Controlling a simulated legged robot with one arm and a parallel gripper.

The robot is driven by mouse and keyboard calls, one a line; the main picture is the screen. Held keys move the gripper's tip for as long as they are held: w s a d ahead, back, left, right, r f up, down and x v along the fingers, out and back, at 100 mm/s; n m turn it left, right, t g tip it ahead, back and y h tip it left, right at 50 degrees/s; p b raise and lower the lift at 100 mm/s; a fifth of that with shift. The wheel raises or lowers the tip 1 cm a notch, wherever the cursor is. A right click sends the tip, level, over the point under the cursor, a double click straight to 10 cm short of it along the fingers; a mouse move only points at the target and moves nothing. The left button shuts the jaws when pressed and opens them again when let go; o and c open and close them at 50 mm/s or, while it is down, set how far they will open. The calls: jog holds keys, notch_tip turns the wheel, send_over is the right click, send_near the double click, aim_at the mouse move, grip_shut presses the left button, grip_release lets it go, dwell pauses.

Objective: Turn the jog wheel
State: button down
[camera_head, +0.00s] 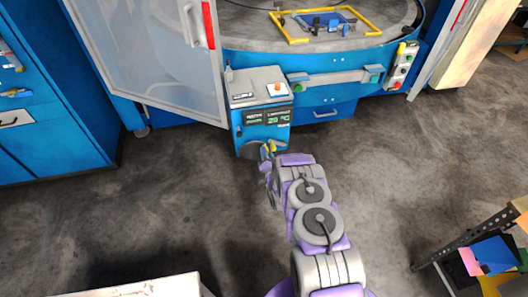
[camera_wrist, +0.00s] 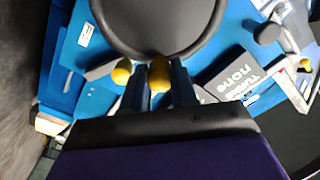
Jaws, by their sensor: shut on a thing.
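The jog wheel is a large dark round disc (camera_wrist: 160,22) at the top of the wrist view. In the head view only part of it (camera_head: 250,149) shows, low on the front of the blue control box (camera_head: 262,112). A yellow knob (camera_wrist: 158,72) sits at the wheel's lower edge. My gripper (camera_wrist: 159,84) is shut on this knob, with one finger on each side of it. In the head view my gripper (camera_head: 268,156) is at the wheel's right side, and the arm hides part of that area.
A second yellow-tipped part (camera_wrist: 122,72) is just left of my fingers. A lit display (camera_head: 267,116) is above the wheel. A glass door (camera_head: 160,55) stands open at upper left. Blue cabinets (camera_head: 55,95) are at left, a shelf (camera_head: 480,250) at lower right. Floor around my arm is clear.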

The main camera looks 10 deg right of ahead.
jog(key=shift+d+f+m, duration=0.3)
jog(key=shift+f+m, duration=0.15)
jog(key=shift+m, duration=0.35)
jog(key=c, duration=0.9)
grip_release()
jog(key=shift+s, duration=0.15)
